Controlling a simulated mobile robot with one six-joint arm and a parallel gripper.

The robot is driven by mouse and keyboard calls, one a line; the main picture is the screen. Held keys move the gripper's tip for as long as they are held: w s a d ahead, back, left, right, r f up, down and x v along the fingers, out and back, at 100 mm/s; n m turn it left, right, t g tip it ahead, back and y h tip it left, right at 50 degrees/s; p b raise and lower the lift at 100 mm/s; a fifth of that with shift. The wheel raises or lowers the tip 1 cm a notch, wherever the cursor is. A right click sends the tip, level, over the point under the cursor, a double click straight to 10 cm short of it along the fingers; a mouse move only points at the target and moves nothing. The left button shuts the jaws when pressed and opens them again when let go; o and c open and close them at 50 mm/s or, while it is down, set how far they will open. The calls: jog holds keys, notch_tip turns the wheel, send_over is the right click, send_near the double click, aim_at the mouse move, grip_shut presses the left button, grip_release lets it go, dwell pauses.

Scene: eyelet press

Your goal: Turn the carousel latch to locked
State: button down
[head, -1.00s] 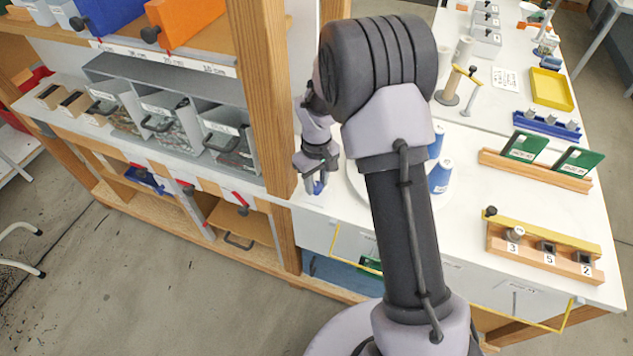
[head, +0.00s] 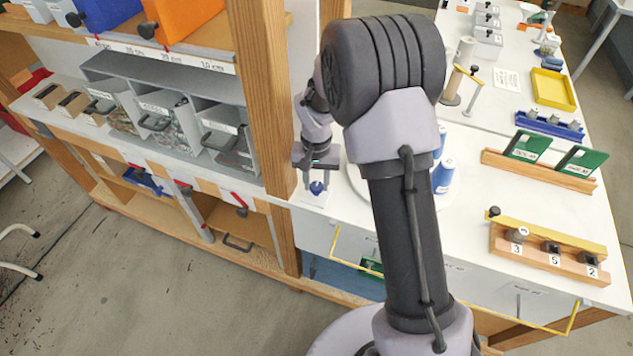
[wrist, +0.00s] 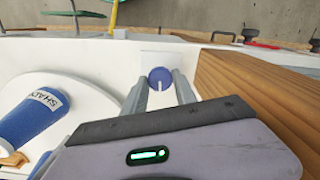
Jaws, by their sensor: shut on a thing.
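The carousel latch is a round blue knob (wrist: 161,78) with a white line, on a pale plate beside the wooden post. It also shows in the head view (head: 317,188). In the wrist view the white line points from the knob's middle toward my gripper's body. My gripper (wrist: 160,88) is shut on the knob, one finger on each side; in the head view my gripper (head: 317,181) reaches down over it. The carousel (wrist: 70,92) is a white round disc left of the latch, carrying a blue cone (wrist: 32,118). No lock wording is readable.
The wooden post (head: 262,100) stands close by the latch, on the right in the wrist view (wrist: 255,95). A grey drawer unit (head: 170,75) is to the left. A green-card rack (head: 540,165) and a numbered wooden block (head: 548,250) stand on the white table at right.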

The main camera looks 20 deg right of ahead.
aim_at(316, 186)
jog(key=shift+m, duration=0.3)
jog(key=c, duration=1)
grip_release()
notch_tip(316, 186, up, 17)
jog(key=p, duration=0.5)
jog(key=shift+r, duration=0.2)
